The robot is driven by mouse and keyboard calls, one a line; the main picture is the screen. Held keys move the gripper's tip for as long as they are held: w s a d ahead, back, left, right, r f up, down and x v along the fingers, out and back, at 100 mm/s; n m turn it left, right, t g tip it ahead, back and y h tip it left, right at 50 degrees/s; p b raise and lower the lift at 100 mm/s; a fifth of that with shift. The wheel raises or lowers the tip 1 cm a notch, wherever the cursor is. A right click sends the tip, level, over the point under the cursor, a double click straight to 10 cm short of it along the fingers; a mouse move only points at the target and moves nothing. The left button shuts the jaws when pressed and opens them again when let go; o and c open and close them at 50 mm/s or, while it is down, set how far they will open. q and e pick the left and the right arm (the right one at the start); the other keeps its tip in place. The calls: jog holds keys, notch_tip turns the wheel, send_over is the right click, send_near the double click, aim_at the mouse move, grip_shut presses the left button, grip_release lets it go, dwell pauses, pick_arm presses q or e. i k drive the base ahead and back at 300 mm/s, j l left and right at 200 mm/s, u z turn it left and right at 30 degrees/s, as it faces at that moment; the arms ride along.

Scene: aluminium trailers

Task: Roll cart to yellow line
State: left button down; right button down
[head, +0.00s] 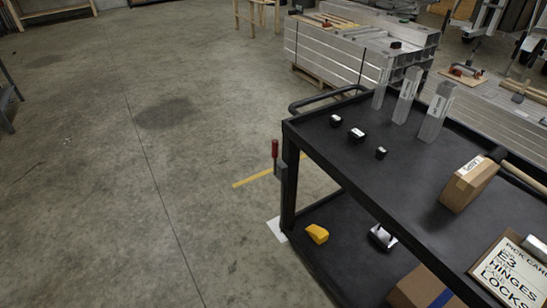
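The black two-shelf cart (330,153) fills the right side of the head view, with a dark bar handle at its far end. A short yellow line (252,179) is on the concrete floor just left of the cart's far-left post. Part of the line passes behind that post, and a bit shows beyond it. A red-handled clamp or lever (275,150) is at that post. Neither of my grippers is in view, so I cannot see any contact with the cart.
The top shelf holds upright metal profiles (406,95), three small black parts, a cardboard box (468,184) and a pick card (512,272). Below are a yellow part (317,233) and another box (425,288). Stacked aluminium profiles (330,55) stand behind. Floor at left is clear.

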aim_at(432, 258)
jog(key=z, duration=1.25)
